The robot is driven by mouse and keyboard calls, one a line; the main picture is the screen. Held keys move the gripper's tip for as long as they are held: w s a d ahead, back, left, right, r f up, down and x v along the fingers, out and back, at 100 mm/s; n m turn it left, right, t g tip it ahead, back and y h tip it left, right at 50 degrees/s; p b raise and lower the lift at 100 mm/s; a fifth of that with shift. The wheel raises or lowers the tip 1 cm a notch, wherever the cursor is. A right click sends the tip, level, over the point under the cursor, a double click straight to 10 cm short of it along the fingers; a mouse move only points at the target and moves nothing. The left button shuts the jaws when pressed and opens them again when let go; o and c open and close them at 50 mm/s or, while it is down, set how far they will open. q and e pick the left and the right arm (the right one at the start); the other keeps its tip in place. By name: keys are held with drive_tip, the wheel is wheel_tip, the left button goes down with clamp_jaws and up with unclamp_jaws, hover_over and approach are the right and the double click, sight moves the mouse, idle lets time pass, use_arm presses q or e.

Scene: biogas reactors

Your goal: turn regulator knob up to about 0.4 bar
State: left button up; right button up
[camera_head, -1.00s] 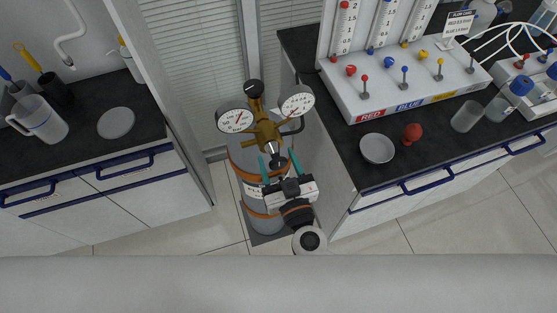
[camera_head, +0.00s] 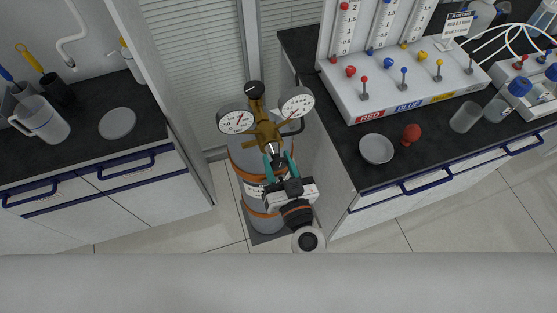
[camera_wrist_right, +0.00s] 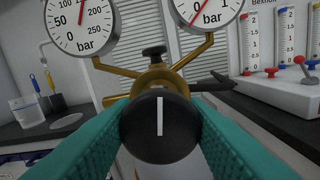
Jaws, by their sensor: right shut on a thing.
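The regulator knob (camera_wrist_right: 160,127) is black and round with a white mark pointing straight up in the right wrist view. My right gripper (camera_head: 279,163) is shut on it, with teal fingers on both sides. In the head view the fingers mostly hide the knob. The brass regulator (camera_head: 266,132) sits on a grey gas cylinder (camera_head: 248,160) with orange bands. Its left gauge (camera_head: 235,120) also shows in the right wrist view (camera_wrist_right: 82,22). My left gripper is not in view.
The right bench (camera_head: 335,130) with the flow-meter panel (camera_head: 410,92), a white dish (camera_head: 376,149) and a red bulb (camera_head: 411,134) stands close beside the cylinder. A left bench (camera_head: 85,130) carries a jug (camera_head: 40,120). Floor is free in front.

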drive_tip(key=m, duration=0.4)
drive_tip(key=shift+m+p, duration=0.3)
drive_tip(key=shift+p, duration=0.1)
drive_tip(key=m, duration=0.4)
drive_tip(key=shift+m, duration=0.3)
drive_tip(key=m, duration=0.5)
drive_tip(key=shift+f+b, duration=0.1)
drive_tip(key=shift+b, duration=0.3)
drive_tip(key=m+b, duration=0.1)
drive_tip(key=m, duration=0.5)
drive_tip(key=shift+m, duration=0.3)
drive_tip(key=o, duration=0.9)
drive_tip(key=shift+s, duration=0.1)
